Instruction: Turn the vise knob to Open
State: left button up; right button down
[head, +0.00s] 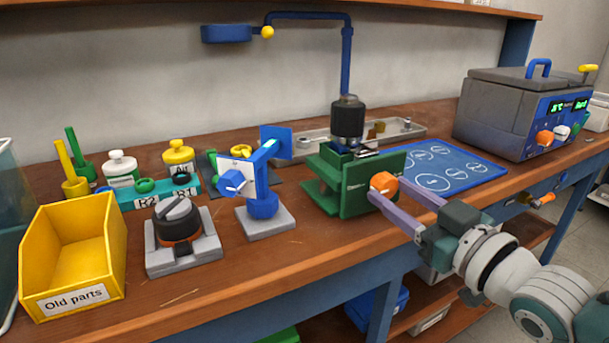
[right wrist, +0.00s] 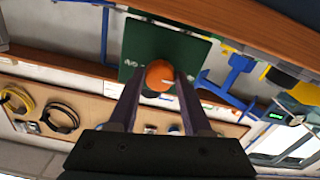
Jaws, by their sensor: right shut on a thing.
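The vise (head: 336,190) is a green block on the bench, holding a dark cylindrical part (head: 347,120) upright at its top. Its orange knob (head: 384,184) sits on the green front plate, which also shows in the right wrist view (right wrist: 140,50). My right gripper (head: 394,188) reaches in from the right, with its two purple fingers on either side of the knob. In the right wrist view the orange knob (right wrist: 159,76) lies between the fingertips, and the gripper is shut on it. A pale mark shows on the knob's face. The plate's lettering is too small to read. My left gripper is not in view.
A blue mat with white circles (head: 440,168) lies right of the vise, before a grey bath unit (head: 515,115). Left of the vise stand a blue fixture (head: 262,205), a grey-based dial unit (head: 180,240) and a yellow "Old parts" bin (head: 75,255). A blue overhead pipe (head: 346,65) rises behind.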

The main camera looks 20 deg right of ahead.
dwell(0.6)
jog(key=shift+c, duration=1.7)
grip_release()
jog(key=s+p, duration=0.1)
jog(key=s, duration=0.9)
jog(key=shift+d, duration=0.4)
